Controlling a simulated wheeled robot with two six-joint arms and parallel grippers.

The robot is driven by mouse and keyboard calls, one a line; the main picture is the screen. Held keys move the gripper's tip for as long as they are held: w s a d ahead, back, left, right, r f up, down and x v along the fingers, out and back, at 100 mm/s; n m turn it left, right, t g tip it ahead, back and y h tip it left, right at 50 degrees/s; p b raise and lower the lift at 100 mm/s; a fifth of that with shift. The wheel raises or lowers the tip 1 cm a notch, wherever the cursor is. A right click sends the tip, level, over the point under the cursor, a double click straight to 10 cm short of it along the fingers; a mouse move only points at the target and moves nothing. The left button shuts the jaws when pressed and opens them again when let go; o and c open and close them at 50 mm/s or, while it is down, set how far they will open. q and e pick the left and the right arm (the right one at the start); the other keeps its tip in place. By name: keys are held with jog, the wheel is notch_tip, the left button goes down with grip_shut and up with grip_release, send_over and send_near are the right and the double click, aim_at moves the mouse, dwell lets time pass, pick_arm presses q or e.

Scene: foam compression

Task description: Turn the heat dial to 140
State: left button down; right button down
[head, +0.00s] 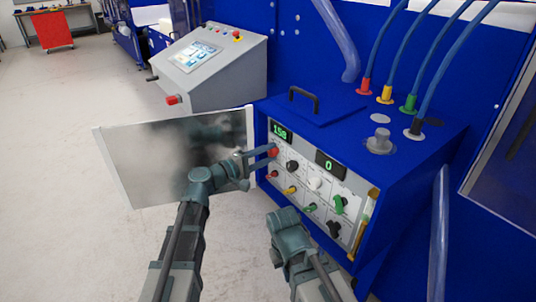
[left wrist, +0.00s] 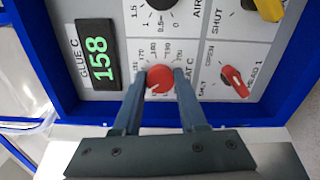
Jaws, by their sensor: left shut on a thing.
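The heat dial is a round red knob (left wrist: 160,78) on the white control panel, with a number scale around it. It also shows in the head view (head: 273,151) at the panel's upper left. My left gripper (left wrist: 158,92) is shut on this red knob, one finger on each side.
The panel sits in a blue machine box (head: 340,115) with hoses on top. A second display (head: 329,164) reads 0. Other knobs surround the dial, including a red valve knob (left wrist: 235,80) and a black knob (head: 292,165). An open panel door (head: 165,160) stands left of the box.

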pick_arm(q)
jog(key=shift+n, duration=0.7)
jog(key=shift+c, duration=2.3)
grip_release()
jog(key=v, duration=1.4)
